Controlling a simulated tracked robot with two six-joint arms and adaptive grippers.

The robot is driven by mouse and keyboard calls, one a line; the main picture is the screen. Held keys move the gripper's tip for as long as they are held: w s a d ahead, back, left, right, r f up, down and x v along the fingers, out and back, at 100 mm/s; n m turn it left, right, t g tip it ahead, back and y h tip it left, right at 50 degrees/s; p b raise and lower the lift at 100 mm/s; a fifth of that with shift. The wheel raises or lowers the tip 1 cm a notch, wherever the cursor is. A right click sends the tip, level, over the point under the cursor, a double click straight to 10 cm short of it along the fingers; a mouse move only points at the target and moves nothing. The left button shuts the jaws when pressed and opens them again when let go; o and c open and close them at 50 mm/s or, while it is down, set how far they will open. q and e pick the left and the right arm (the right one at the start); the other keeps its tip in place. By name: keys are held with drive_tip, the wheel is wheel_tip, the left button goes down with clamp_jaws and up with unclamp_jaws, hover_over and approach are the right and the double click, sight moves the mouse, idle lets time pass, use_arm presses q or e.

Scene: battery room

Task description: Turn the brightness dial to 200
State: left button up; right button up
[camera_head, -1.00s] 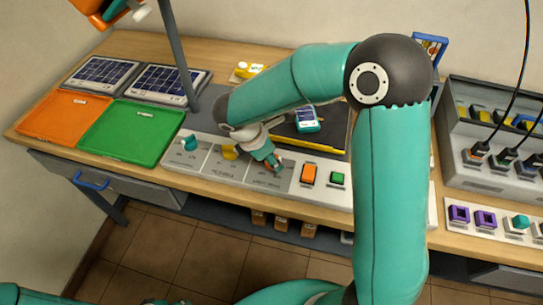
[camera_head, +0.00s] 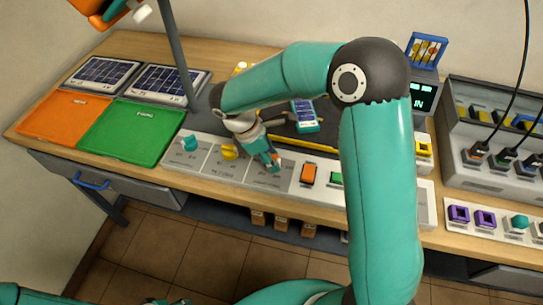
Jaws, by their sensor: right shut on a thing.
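A grey control panel strip (camera_head: 205,166) runs along the bench's front edge. A teal knob (camera_head: 190,143) and a yellow knob (camera_head: 229,152) stand on its left part; their labels are too small to read. My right gripper (camera_head: 273,163) points down at the section right of the yellow knob. It is shut on a small knob there, which the fingers hide almost wholly, so its setting cannot be read. At the bottom edge only small tips of what looks like my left gripper (camera_head: 167,301) show, mostly cut off.
An orange button (camera_head: 308,174) and a green button (camera_head: 336,179) sit just right of the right gripper. Behind stand a handheld meter (camera_head: 305,116) and a dark display (camera_head: 423,97). A lamp post (camera_head: 177,55) rises at the left, beside a green tray (camera_head: 130,133).

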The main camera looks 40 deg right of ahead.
drive_tip(key=m+g, duration=0.1)
drive_tip(key=m, duration=0.2)
drive_tip(key=shift+w+d+m+y, duration=0.1)
drive_tip(key=shift+w+m+y, duration=0.05)
drive_tip(key=shift+m+y, duration=0.25)
drive_tip(key=shift+w+r+m+g+y, duration=0.1)
drive_tip(key=shift+m+g+y, duration=0.45)
drive_tip(key=shift+m, duration=1.25)
drive_tip(key=o, duration=1.1)
drive_tip(key=shift+o, duration=0.2)
drive_tip(key=v, duration=1.2)
drive_tip(key=shift+d, duration=0.1)
